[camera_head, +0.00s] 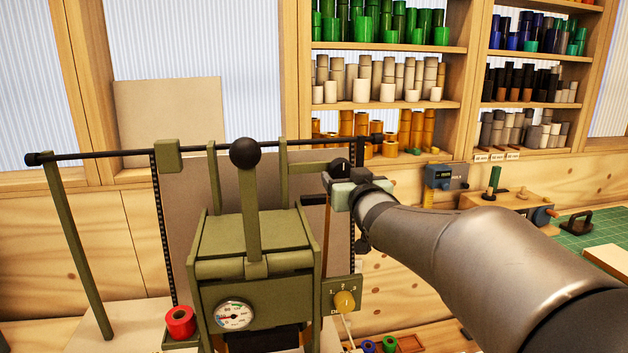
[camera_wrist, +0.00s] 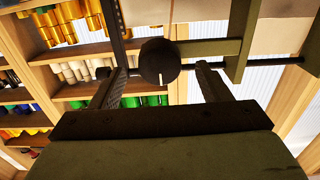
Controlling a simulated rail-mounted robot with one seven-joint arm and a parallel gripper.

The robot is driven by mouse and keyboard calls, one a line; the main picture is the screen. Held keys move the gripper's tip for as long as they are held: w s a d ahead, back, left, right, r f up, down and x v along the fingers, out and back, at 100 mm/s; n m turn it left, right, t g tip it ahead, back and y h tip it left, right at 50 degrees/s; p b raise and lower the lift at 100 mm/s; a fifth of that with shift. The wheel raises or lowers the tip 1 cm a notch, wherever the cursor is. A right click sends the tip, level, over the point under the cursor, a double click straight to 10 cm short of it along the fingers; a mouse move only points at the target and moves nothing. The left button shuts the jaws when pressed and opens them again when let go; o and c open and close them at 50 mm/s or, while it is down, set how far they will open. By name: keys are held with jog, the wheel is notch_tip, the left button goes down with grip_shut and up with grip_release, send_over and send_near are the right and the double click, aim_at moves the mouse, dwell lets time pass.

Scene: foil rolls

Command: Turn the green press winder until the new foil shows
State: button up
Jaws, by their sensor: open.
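The green press (camera_head: 250,255) stands at the centre left in the head view, with a black-knobbed lever (camera_head: 248,185) upright on top. A dark horizontal bar (camera_head: 110,155) runs across its top. In the wrist view a round black winder knob (camera_wrist: 160,63) with a white mark shows near the bar's bracket. My gripper (camera_wrist: 158,80) is open, its two fingers on either side of the knob; whether they touch it cannot be told.
Shelves of coloured foil rolls (camera_head: 385,75) stand behind.

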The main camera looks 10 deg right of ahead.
aim_at(341, 171)
jog(key=shift+w+a, duration=0.1)
jog(key=shift+w, duration=1.25)
jog(key=c, duration=1)
jog(key=shift+o, duration=0.2)
